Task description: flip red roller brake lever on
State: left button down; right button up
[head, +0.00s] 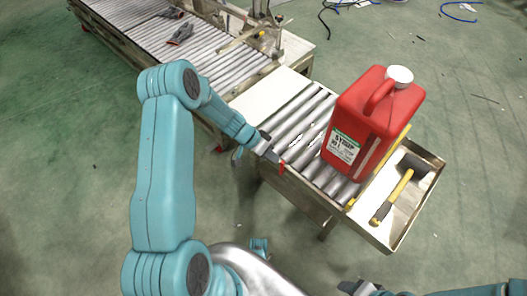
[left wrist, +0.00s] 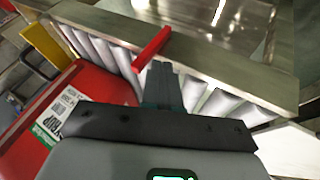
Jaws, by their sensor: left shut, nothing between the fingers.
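The red brake lever (head: 281,168) is on the near side rail of the roller conveyor (head: 296,186). In the left wrist view the lever (left wrist: 152,48) is a slim red bar, tilted across the steel rail. My left gripper (head: 270,152) is shut and empty, right beside the lever. In the left wrist view its closed fingertips (left wrist: 162,72) are close to the lever; I cannot tell whether they touch it. The fingers hide part of the rail and rollers. My right gripper (head: 360,289) is partly cut off at the bottom edge of the head view, away from the conveyor.
A large red jug (head: 372,118) with a white cap stands on the rollers to the right. A yellow-handled hammer (head: 392,196) lies in the end tray (head: 420,205). Another conveyor section (head: 150,35) carries grey and red items at the back. The green floor in front is open.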

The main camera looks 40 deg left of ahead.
pick_arm(q)
jog(key=shift+d, duration=0.35)
